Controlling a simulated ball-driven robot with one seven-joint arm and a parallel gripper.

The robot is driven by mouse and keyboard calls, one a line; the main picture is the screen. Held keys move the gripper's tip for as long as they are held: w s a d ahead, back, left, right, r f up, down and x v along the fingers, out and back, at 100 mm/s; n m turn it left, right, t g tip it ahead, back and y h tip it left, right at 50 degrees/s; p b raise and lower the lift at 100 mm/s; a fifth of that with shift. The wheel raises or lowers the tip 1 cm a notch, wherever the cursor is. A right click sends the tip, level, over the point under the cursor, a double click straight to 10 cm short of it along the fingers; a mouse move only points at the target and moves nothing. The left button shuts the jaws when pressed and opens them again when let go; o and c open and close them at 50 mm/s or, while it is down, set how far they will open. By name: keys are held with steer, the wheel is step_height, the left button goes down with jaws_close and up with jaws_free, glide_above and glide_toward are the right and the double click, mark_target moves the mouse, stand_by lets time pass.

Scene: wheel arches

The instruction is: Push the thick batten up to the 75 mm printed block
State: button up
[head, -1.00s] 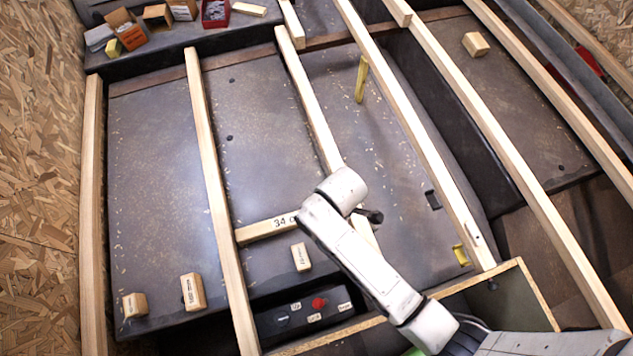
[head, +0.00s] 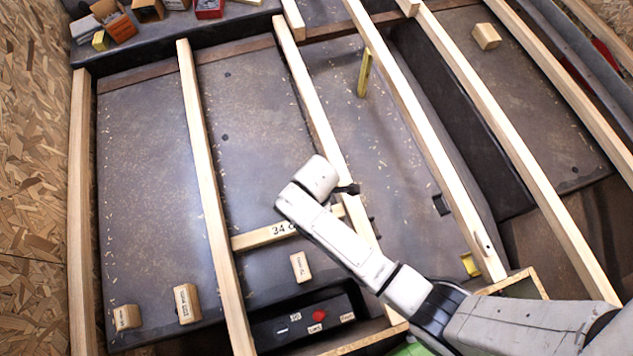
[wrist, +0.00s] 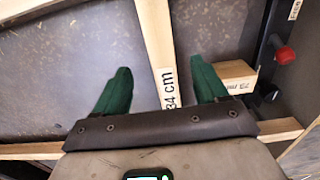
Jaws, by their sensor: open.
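Several long pale battens run across the dark floor; I cannot tell which is the thick one. One (head: 212,200) is left of centre, another (head: 312,105) passes under my wrist. A short wooden piece marked "34 cm" (head: 268,236) bridges toward both. A small printed block (head: 300,267) lies just below it; its label is hard to read but seems to start with 7 in the wrist view (wrist: 237,72). My gripper (wrist: 160,85) is open, its green fingers either side of the 34 cm piece (wrist: 158,50), holding nothing. In the head view my arm hides the fingers.
Two more printed blocks (head: 186,303) (head: 126,317) lie at lower left, and another block (head: 486,36) at upper right. A dark box with a red knob (head: 319,314) sits below the middle. Bare floor lies at left.

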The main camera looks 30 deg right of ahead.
step_height(320, 180, down, 9)
steer(key=b, duration=0.3)
steer(key=shift+f, duration=0.1)
steer(key=c, duration=1.3)
steer(key=shift+s, duration=0.1)
